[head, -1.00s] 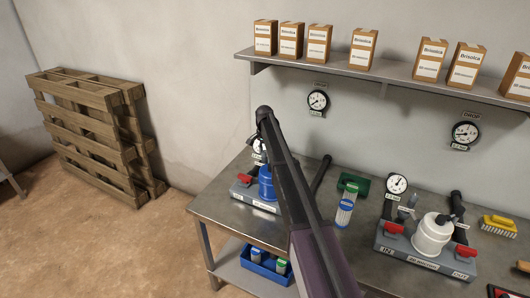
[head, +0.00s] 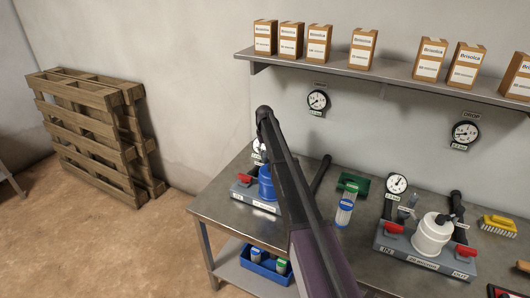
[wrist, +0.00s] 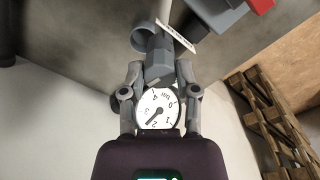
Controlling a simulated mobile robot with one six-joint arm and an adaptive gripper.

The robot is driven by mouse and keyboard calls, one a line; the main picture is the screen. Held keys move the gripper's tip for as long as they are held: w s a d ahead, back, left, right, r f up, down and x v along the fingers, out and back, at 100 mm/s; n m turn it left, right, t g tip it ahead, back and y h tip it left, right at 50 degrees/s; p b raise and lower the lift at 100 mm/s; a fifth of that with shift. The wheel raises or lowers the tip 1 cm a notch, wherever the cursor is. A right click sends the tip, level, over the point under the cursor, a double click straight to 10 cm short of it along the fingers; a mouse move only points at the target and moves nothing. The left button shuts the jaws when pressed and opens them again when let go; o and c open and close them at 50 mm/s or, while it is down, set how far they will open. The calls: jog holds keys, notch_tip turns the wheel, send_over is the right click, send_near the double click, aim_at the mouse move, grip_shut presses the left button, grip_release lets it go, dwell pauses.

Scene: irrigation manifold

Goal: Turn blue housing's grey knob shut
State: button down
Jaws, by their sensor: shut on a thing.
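The blue housing (head: 266,184) stands on its grey base at the left of the bench in the head view, partly covered by my arm. It does not show clearly in the wrist view. In the wrist view my gripper (wrist: 158,70) has a finger on each side of a grey knob (wrist: 160,55) and is shut on it. A white gauge dial (wrist: 158,108) shows between the fingers, closer to the palm. In the head view my arm hides the knob and the fingertips.
A red handle (head: 244,179) sits left of the blue housing. A blue-and-white cartridge (head: 344,211) and a green item (head: 354,184) lie to the right. The white housing (head: 432,236) stands further right. A shelf (head: 390,79) with boxes overhangs the bench.

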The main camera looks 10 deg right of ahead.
jog(key=shift+s+n, duration=0.2)
jog(key=shift+n, duration=1)
jog(key=shift+c, duration=1.8)
grip_release()
jog(key=shift+w, duration=0.1)
